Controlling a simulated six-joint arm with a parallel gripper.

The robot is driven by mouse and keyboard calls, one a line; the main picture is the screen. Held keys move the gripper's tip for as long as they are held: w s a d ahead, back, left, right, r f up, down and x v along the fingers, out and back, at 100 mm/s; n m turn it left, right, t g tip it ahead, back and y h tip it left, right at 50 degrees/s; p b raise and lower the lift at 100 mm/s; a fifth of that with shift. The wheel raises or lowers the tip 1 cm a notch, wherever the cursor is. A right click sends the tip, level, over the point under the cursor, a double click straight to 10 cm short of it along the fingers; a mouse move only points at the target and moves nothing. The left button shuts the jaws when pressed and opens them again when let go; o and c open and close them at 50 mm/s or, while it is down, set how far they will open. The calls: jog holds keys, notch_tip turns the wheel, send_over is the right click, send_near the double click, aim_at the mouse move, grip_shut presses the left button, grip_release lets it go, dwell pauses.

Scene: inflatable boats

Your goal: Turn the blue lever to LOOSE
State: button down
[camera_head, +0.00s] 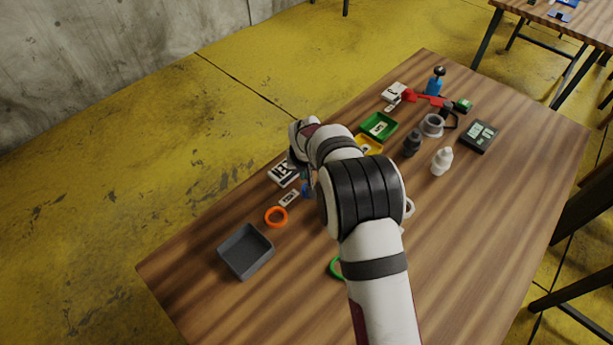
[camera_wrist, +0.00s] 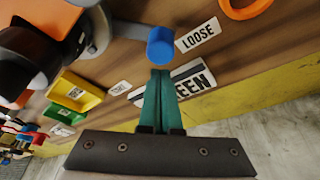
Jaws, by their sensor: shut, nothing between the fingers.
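The blue lever's knob (camera_wrist: 160,47) shows in the wrist view at the end of a grey arm (camera_wrist: 122,32), which runs left to a dark grey body (camera_wrist: 40,50). The white LOOSE label (camera_wrist: 198,35) lies just right of the knob. My gripper (camera_wrist: 158,74) has teal fingers pressed together and empty, with their tips just below the knob in the picture. I cannot tell whether they touch it. In the head view a small blue part (camera_head: 305,190) shows beside my wrist, by a small white label (camera_head: 289,198). My arm hides most of the lever there.
A larger label ending in EEN (camera_wrist: 190,83) lies beyond my fingers. An orange ring (camera_head: 276,227), a grey tray (camera_head: 231,260) and a green ring (camera_head: 335,268) lie nearby. Yellow (camera_head: 377,150) and green (camera_head: 364,127) bins and several small items stand farther back.

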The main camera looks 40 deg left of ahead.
jog(key=shift+w+a+r, duration=0.65)
jog(key=shift+a+r, duration=0.1)
jog(key=shift+a, duration=0.15)
jog(key=v, duration=0.9)
jog(key=s+d+r+m+g+h, duration=0.1)
jog(key=d+r+m, duration=0.35)
jog(key=d, duration=1.05)
jog(key=d+r+m+h, duration=0.1)
jog(key=d+r+m, duration=0.35)
jog(key=d, duration=0.95)
jog(key=s+d+m+g, duration=0.1)
jog(key=s+d+m, duration=0.2)
jog(key=s+d, duration=0.3)
jog(key=s+d+m+y, duration=0.1)
jog(key=s+d+m, duration=0.2)
jog(key=s+d, duration=0.4)
jog(key=s, duration=0.6)
jog(key=shift+d+f+g, duration=0.2)
jog(key=shift+d+g, duration=0.05)
jog(key=shift+g, duration=0.15)
